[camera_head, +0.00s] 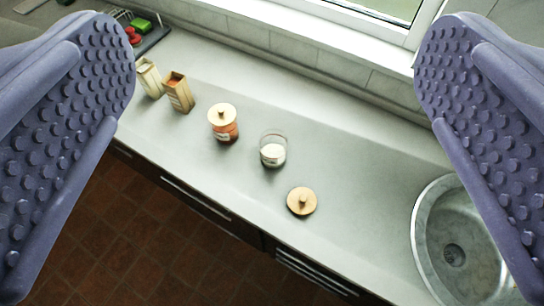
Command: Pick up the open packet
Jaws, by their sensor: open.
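A tan packet (179,93) stands upright on the grey counter in the left part of the view. Its top looks open, with something reddish-brown inside. A cream packet (150,78) stands just left of it; its top also looks open, but its inside is too small to make out. My gripper (275,120) is open and empty, with its two purple studded fingers wide apart at the left and right edges. Both packets are beyond the fingers, near the left one, which hides part of the counter there.
On the counter (350,165) stand a lidded jar (223,125) with reddish contents and an open glass jar (273,150) with white contents. A wooden lid (301,201) lies nearby. A sink (450,245) is at right. A dark tray (150,38) is behind the packets, below the window wall.

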